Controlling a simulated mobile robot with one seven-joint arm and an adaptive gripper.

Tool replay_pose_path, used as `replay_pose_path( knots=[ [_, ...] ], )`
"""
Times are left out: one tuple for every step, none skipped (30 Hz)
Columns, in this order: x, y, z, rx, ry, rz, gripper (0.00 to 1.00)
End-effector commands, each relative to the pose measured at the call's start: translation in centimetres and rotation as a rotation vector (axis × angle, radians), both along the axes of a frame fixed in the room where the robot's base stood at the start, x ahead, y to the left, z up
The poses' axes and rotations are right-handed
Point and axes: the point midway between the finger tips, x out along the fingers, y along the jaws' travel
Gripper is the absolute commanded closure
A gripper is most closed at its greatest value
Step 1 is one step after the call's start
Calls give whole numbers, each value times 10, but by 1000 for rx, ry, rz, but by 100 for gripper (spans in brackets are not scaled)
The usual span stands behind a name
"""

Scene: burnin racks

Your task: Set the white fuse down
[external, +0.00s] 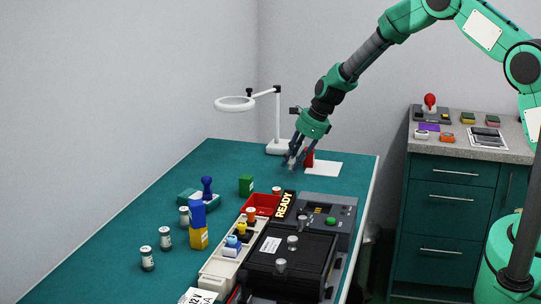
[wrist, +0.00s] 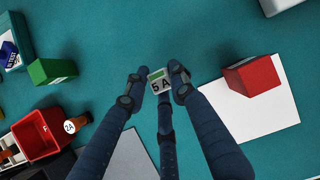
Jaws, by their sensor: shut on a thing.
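The white fuse (wrist: 157,87), with a green stripe and "5 A" on its top, sits between the fingertips of my gripper (wrist: 158,83) in the wrist view. My gripper is shut on it. In the external view my gripper (external: 292,165) points down low over the far part of the green bench, left of a red block. The fuse is too small to make out there. I cannot tell whether its underside touches the bench top.
A red block (wrist: 252,76) stands on a white sheet (wrist: 268,112) right of my gripper. A magnifier stand (external: 278,125) is behind. A green block (external: 246,185), red bin (external: 262,204) and tester (external: 322,217) are nearer. Bare bench lies around the fuse.

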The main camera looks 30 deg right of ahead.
Motion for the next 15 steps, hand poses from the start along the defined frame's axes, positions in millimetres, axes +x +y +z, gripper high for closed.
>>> replay_pose_path(
  knots=[
    [0, 0, -8, 0, 1, 0, 100],
    [0, 0, -11, -1, 1, 1, 100],
    [0, 0, -14, 0, 0, 1, 100],
    [0, 0, -16, -1, -1, 2, 100],
    [0, 0, -17, -1, -1, 2, 100],
    [0, 0, -18, -1, -1, 2, 100],
    [0, 0, -18, -1, -1, 2, 100],
    [0, 0, -18, -1, -1, 2, 100],
    [0, 0, -17, -1, -1, 1, 100],
    [0, 0, -17, -1, -1, 2, 100],
    [0, 0, -17, -1, -1, 2, 100],
    [0, 0, -17, -1, -1, 2, 100],
    [0, 0, -17, -1, -1, 2, 100],
    [0, 0, -17, -1, -1, 2, 100],
    [0, 0, -18, 0, 0, 1, 100]
  ],
)
